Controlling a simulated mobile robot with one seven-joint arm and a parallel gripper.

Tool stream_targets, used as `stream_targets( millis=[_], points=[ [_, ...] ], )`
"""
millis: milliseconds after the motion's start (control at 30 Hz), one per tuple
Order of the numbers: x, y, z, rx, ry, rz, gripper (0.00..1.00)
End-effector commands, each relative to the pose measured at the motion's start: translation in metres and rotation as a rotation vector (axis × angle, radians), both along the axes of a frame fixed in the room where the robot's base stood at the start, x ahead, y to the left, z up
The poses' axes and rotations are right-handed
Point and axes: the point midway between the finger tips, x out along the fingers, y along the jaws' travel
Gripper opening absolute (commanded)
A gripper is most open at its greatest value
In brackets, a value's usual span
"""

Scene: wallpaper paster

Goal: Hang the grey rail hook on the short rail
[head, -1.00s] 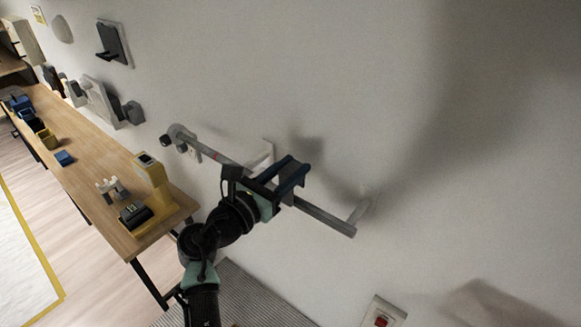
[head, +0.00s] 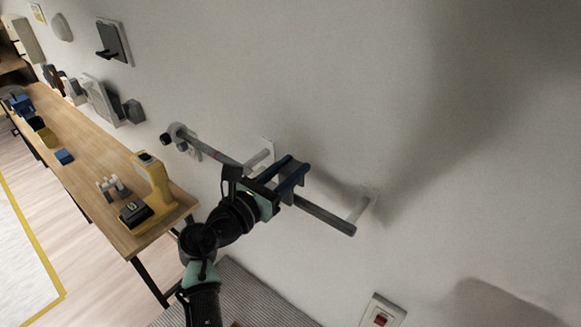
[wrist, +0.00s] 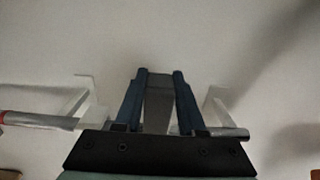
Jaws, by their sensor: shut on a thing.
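My gripper (head: 293,174) is at the wall rail, its two dark blue fingers shut on a grey piece, the grey rail hook (wrist: 158,104). In the wrist view the hook shows as a flat grey strip between the fingers; its lower part is hidden by the gripper body. The short rail (head: 325,215) is a grey bar on white brackets that stand out from the wall. It also shows in the wrist view (wrist: 234,133), on the right of the gripper. The gripper covers the middle of the rail in both views. I cannot tell whether the hook touches the rail.
A bar with a red mark (head: 217,155) lies in line on the left, with a round end near the wall. A wooden table (head: 98,165) with a yellow stand (head: 154,186) is at left. A red wall switch (head: 381,320) is low on the right.

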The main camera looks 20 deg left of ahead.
Motion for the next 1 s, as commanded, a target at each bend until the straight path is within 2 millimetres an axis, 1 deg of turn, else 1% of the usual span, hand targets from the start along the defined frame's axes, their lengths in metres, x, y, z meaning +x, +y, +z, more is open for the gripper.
stream_targets(
  millis=[1000],
  points=[
    [0.000, 0.000, -0.027, -0.001, 0.000, -0.001, 0.00]
  ],
)
